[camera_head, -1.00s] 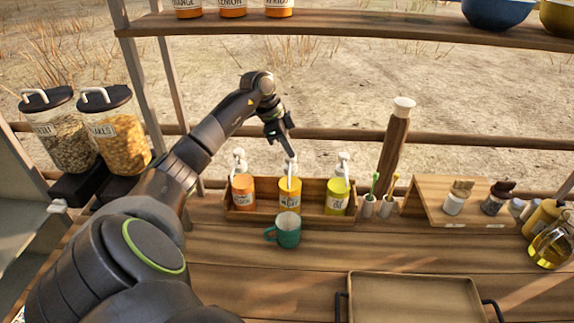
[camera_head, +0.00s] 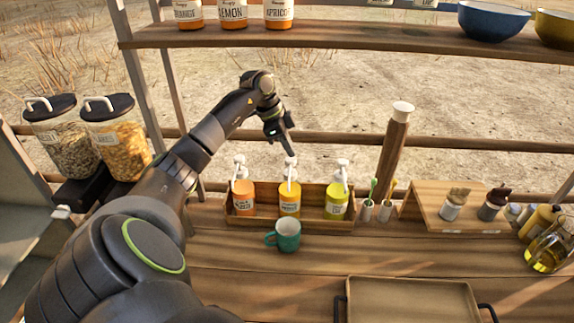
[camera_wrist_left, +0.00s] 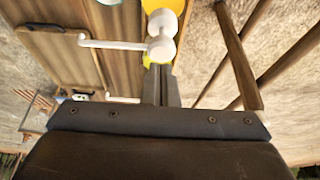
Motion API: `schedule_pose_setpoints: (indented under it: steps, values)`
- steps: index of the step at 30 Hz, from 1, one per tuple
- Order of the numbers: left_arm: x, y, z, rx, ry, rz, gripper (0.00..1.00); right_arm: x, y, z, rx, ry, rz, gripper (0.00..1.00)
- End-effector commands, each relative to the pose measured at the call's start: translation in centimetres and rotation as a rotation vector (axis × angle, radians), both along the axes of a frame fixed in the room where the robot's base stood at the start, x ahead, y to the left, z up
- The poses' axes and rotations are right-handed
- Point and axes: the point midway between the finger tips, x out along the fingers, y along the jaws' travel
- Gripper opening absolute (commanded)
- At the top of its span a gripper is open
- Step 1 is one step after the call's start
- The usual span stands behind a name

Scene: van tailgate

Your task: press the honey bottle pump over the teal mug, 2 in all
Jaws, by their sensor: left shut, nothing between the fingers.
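Three pump bottles stand in a wooden rack (camera_head: 312,221). The middle, yellow-orange bottle (camera_head: 289,199) has a white pump and appears to be the honey bottle, though its label is too small to read surely. The teal mug (camera_head: 287,236) stands upright in front of it. My left gripper (camera_head: 291,152) is shut and empty, fingers pointing down just above the middle pump head. In the left wrist view the shut fingers (camera_wrist_left: 160,85) are beside a white pump head (camera_wrist_left: 160,47) with its nozzle pointing left; contact cannot be told. My right gripper is out of view.
An orange bottle (camera_head: 243,198) and a yellow-green bottle (camera_head: 337,201) flank the middle one closely. A tray (camera_head: 410,300) lies at front right, a wooden post (camera_head: 394,140) stands behind, and lidded jars (camera_head: 117,140) stand left. The counter around the mug is clear.

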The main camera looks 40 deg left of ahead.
Motion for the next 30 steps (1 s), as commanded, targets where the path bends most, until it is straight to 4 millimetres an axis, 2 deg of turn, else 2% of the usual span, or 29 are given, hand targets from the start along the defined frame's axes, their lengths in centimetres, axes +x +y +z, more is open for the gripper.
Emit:
schedule_pose_setpoints:
  steps: [14, 30]
  values:
    - [0.0, 0.0, -0.1, 0.001, -0.001, 0.001, 0.0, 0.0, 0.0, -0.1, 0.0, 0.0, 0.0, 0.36]
    - [0.0, 0.0, -2.0, 0.0, -0.001, 0.0, 0.0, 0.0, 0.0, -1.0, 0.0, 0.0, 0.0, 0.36]
